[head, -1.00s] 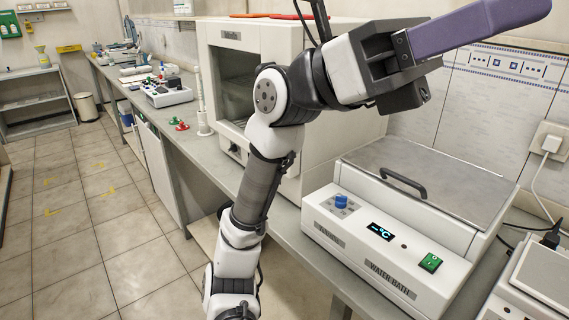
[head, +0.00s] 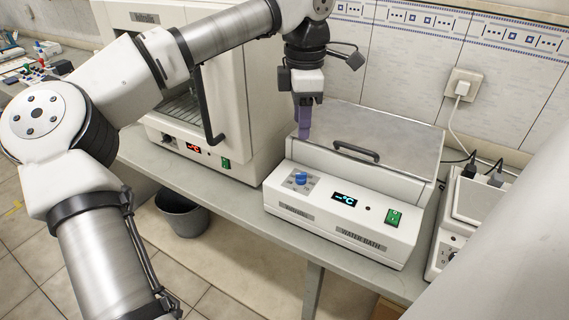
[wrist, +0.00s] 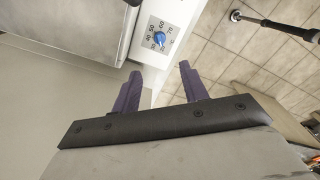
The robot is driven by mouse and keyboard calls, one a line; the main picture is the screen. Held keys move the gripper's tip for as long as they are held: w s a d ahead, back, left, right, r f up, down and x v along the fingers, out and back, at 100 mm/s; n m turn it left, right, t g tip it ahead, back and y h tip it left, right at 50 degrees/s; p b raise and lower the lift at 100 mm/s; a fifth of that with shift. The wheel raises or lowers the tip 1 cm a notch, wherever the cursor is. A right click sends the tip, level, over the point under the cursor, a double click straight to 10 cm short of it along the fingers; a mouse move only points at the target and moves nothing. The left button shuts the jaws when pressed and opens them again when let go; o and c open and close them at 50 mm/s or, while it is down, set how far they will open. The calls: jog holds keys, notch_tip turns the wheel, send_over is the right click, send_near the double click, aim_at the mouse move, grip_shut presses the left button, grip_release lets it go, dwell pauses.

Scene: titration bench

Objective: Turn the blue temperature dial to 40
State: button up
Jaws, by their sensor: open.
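The blue temperature dial (head: 301,178) sits on the sloped front panel of the white water bath (head: 286,203), left of its lit display (head: 345,199), which shows dashes and °C. The wrist view shows the dial (wrist: 159,39) with printed numbers from 30 to 70 around it; its pointer is too small to read surely. My gripper (head: 304,134) points down above the water bath, behind and above the dial, apart from it. Its purple fingers (wrist: 160,72) are open and empty, with the dial beyond the gap between them in the wrist view.
The bath's metal lid (head: 400,140) has a raised black handle (head: 356,151) close to my gripper. A green switch (head: 393,217) is on the panel's right. A white oven (head: 240,120) stands left, a white instrument (head: 449,237) right. A dark bin (head: 182,214) is on the floor.

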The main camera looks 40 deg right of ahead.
aim_at(301, 177)
notch_tip(301, 177, down, 13)
jog(key=shift+s+f+p, duration=0.1)
jog(key=shift+p, duration=1.15)
grip_shut()
